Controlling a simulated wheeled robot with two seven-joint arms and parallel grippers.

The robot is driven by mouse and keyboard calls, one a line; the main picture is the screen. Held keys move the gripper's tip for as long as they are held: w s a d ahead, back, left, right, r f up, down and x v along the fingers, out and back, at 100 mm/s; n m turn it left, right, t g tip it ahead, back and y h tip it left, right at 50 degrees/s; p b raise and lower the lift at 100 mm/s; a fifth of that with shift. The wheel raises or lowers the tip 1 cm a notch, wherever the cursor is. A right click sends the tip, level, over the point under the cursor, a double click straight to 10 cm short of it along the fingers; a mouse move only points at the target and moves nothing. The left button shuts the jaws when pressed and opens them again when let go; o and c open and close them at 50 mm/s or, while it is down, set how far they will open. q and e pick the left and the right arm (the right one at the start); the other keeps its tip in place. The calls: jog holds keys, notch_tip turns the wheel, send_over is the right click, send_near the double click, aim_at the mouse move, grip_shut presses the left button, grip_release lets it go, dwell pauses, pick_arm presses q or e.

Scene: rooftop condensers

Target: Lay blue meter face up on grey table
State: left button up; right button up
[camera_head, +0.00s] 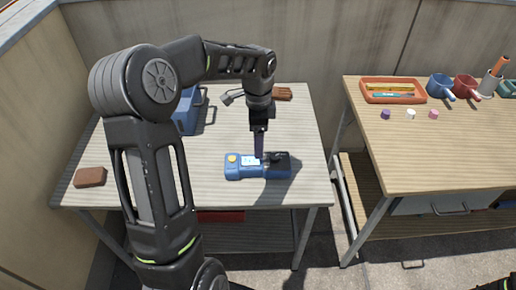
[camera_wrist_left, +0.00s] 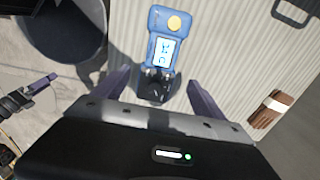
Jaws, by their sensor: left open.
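The blue meter (camera_head: 246,164) lies on the grey table (camera_head: 303,150) with its lit screen and yellow dial facing up. In the left wrist view the meter (camera_wrist_left: 163,45) has its dark end towards my gripper. My left gripper (camera_head: 259,152) is open and points down over the meter. In its wrist view the two fingers (camera_wrist_left: 158,82) stand on either side of the dark end, with gaps visible. Part of what looks like my right gripper (camera_wrist_left: 38,88) shows at the left of the wrist view; its opening is unclear.
A blue box (camera_head: 186,112) with a handle stands at the back left, partly behind my arm. A brown brush (camera_head: 282,93) lies at the back and a brown block (camera_head: 90,177) at the front left. A wooden table (camera_head: 455,150) with an orange tray (camera_head: 393,97) and mugs stands right.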

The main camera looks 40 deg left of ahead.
pick_arm(q)
jog(key=shift+r, duration=0.6)
jog(key=shift+f, duration=0.1)
dwell(0.4)
